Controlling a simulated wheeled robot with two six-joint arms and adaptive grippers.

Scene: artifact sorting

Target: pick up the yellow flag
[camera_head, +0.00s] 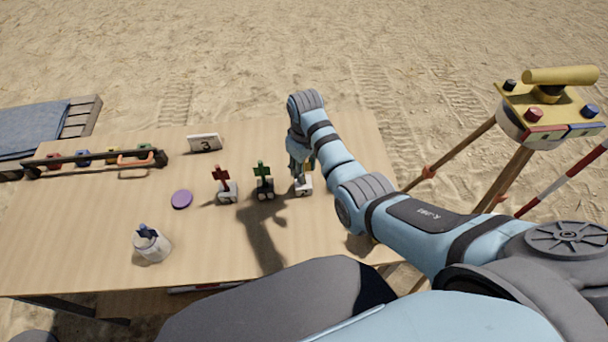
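My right gripper (300,166) points down over a small white stand block (304,188) at the right end of a row on the wooden table. Its fingers are small and partly hidden by my wrist, so I cannot tell whether they are open or hold anything. I cannot make out a yellow flag; one on that block would be hidden by the gripper. A green flag (263,170) and a red flag (222,178) stand upright on similar blocks to the left. My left gripper is not in view.
On the table (80,230) are a purple disc (181,199), a white cup (152,246) holding something blue, a "3" card (204,142) and a dark rack (95,160). A yellow-topped tripod instrument (540,105) stands right. The table's front left is clear.

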